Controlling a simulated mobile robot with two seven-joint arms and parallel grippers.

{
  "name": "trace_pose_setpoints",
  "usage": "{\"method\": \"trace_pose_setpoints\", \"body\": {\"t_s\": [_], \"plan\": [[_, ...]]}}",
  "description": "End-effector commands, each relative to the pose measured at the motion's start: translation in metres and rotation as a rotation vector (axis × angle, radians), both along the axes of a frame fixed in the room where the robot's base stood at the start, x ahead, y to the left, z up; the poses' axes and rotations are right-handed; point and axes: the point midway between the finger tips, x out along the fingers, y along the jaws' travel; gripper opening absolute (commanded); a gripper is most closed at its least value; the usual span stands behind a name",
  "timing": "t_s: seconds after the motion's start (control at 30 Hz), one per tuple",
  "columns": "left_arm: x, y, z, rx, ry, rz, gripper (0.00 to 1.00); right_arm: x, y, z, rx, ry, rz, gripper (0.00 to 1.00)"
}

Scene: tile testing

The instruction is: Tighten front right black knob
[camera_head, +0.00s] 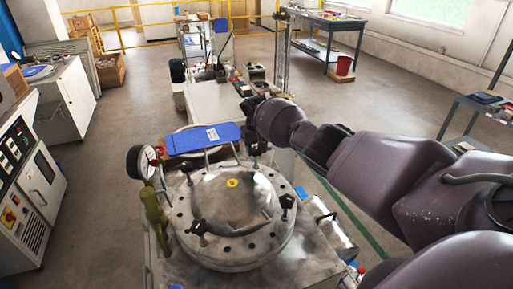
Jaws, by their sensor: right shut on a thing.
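A round metal lid (235,245) with a ring of bolt holes covers a vessel. A black knob (287,202) stands at its right side, nearer to me, and another (198,229) at its near left. A third black knob (186,166) is at the far left. My right gripper (256,143) reaches over the far right part of the lid, pointing down, and is shut on the black knob there. Its fingers are small and partly hidden by the wrist. My left gripper is not in view.
A pressure gauge (141,162) and a brass-coloured valve (154,212) stand at the lid's left. A blue clipboard-like panel (204,139) sits behind it. A control cabinet (27,185) is at far left. The floor between benches is clear.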

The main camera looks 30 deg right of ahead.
Motion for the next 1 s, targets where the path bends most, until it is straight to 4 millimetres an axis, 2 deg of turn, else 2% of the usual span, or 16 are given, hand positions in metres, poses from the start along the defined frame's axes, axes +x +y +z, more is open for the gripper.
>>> {"method": "trace_pose_setpoints", "body": {"t_s": [0.43,0.47,0.6,0.63,0.87,1.0], "plan": [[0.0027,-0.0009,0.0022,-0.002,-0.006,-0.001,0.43,0.0004,0.0,0.0004,0.0,-0.001,-0.012,0.22],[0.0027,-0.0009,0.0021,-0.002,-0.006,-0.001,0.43,0.0004,0.0,0.0005,0.0,-0.001,-0.012,0.47],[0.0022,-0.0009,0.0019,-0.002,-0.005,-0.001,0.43,0.0004,0.0,0.0006,0.0,-0.001,-0.011,0.69],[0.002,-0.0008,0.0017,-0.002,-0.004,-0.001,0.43,0.0004,0.0,0.0006,0.0,-0.001,-0.011,0.71],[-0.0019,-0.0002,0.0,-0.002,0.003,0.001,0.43,0.0004,-0.0001,0.0007,0.0,-0.001,-0.01,0.71],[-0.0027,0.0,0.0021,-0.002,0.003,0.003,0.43,0.0006,-0.0001,0.008,0.0,-0.002,-0.01,0.71]]}}
